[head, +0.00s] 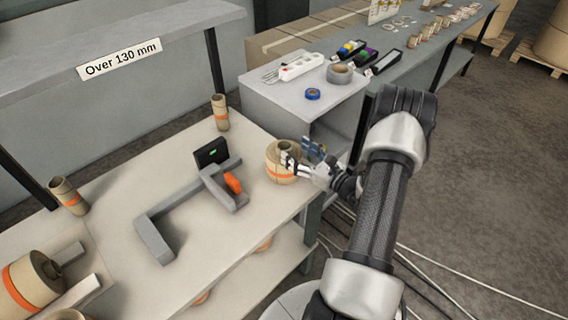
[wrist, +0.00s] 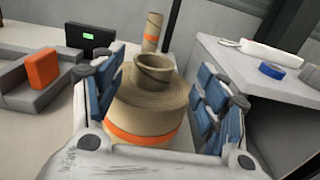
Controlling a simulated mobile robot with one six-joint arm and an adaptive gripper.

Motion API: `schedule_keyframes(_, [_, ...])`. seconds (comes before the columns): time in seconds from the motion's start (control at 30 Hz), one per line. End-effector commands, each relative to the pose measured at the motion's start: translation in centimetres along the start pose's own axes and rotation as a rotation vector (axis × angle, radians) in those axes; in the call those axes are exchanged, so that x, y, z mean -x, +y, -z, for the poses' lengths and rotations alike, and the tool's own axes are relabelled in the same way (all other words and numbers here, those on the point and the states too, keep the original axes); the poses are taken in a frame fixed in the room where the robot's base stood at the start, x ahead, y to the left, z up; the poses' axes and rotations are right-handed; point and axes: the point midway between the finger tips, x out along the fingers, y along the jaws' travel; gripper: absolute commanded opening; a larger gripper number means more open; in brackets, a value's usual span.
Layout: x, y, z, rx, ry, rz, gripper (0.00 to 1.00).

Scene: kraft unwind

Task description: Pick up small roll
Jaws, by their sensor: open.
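A small kraft roll (head: 279,168) with an orange band and a raised core stands upright near the right edge of the workbench. My gripper (head: 301,158) is at its right side in the head view and hides part of it. In the wrist view the roll (wrist: 147,105) sits between the two open blue-padded fingers (wrist: 160,95), with a gap visible on the right. I cannot tell whether the left finger touches it. Thinner tubes with orange bands also stand on the bench, one at the back (head: 220,112) and one at the left (head: 68,196).
A grey fixture with an orange block (head: 233,183) and a black display (head: 211,152) lie left of the roll. A larger roll (head: 34,283) rests in a cradle at front left. A grey cabinet (head: 290,100) with tape and a power strip stands behind, to the right.

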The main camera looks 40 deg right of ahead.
Motion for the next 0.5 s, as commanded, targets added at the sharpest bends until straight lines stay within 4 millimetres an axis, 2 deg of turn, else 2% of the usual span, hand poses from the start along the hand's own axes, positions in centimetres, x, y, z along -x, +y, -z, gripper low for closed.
schedule_keyframes(0.17, [-1.2,0.2,0.1,0.002,0.000,-0.003,0.67])
schedule_keyframes(0.4, [-4.7,0.8,0.5,0.003,-0.001,-0.002,0.67])
schedule_keyframes(0.5, [-5.5,0.8,0.4,0.003,-0.001,-0.001,0.67])
